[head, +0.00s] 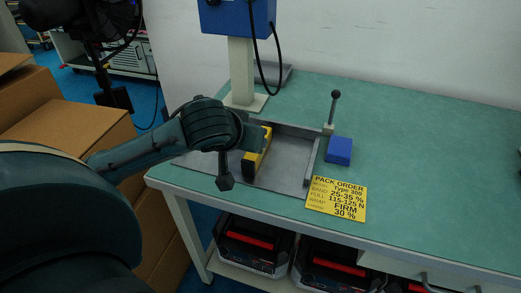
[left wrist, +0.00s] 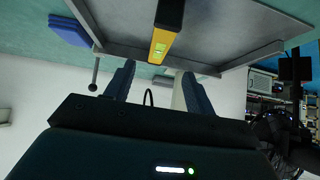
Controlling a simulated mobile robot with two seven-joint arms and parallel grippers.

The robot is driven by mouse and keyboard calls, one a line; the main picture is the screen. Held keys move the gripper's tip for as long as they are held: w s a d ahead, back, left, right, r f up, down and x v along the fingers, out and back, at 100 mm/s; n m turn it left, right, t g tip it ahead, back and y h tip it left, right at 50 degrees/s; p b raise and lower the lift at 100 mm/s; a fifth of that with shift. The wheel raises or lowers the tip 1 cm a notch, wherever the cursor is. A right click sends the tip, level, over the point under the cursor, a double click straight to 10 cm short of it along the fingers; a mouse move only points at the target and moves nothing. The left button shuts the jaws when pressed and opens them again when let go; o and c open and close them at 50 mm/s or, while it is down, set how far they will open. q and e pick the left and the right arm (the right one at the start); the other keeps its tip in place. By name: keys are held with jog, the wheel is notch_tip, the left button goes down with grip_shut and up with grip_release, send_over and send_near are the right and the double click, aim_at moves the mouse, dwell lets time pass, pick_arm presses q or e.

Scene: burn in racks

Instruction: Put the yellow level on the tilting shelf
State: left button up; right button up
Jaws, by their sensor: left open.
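The yellow level (head: 258,152), a yellow bar with black parts, lies on the grey tilting shelf (head: 290,178), a shallow metal plate with raised edges on the green bench. My left gripper (head: 238,158) is just left of the level and partly hides it and the shelf. In the left wrist view, the two dark fingers of my left gripper (left wrist: 158,72) are apart with nothing between them. The level (left wrist: 166,32) is just beyond the fingertips, about in line with the gap, on the shelf (left wrist: 225,52). My right gripper is not in view.
A blue block (head: 339,150) and an upright black-knobbed lever (head: 334,108) stand at the shelf's right side. A yellow order card (head: 337,197) lies in front. A blue box on a pale post (head: 241,70) stands behind. The bench (head: 430,150) is clear to the right.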

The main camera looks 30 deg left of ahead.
pick_arm(q)
jog(key=b+x, duration=0.2)
jog(key=x, duration=0.9)
jog(key=shift+s+d+f, duration=0.1)
jog(key=shift+d+f, duration=0.05)
jog(key=shift+f, duration=0.1)
grip_shut()
